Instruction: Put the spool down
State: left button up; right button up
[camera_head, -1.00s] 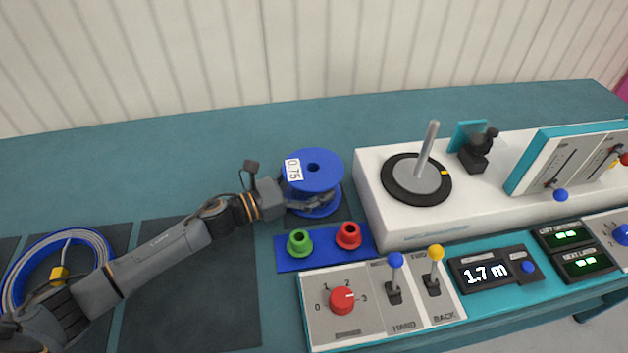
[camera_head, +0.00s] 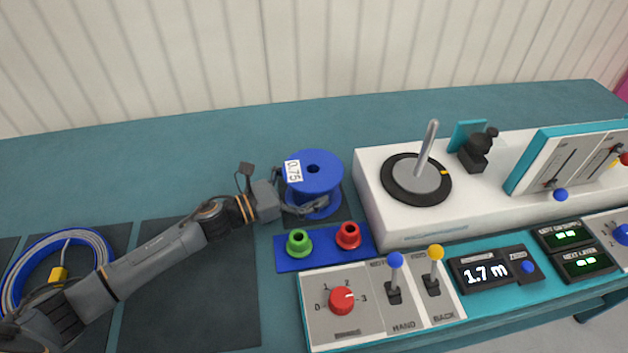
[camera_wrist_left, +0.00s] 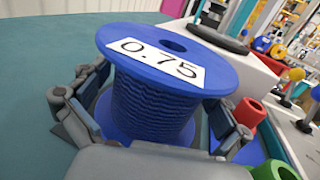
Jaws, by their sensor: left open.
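The blue spool (camera_head: 313,172) with a white "0.75" label stands upright on a dark mat on the teal table, left of the white machine. It fills the middle of the left wrist view (camera_wrist_left: 150,105), wound with dark blue cable. My left gripper (camera_head: 290,200) is at the spool's left side. In the left wrist view its open fingers (camera_wrist_left: 158,112) stand on both sides of the spool's core, between the flanges. I cannot tell whether a finger touches it. My right gripper is not in view.
The white machine (camera_head: 385,222) with a spindle (camera_head: 427,150) stands right of the spool. A blue block with green (camera_head: 299,242) and red (camera_head: 348,235) pegs is just in front. A cable coil (camera_head: 30,262) lies at far left. The table behind is clear.

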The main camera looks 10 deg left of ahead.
pick_arm(q)
jog(key=b+v, duration=0.1)
jog(key=v, duration=0.5)
jog(key=shift+s+a, duration=0.2)
jog(key=shift+a, duration=0.05)
dwell(1.1)
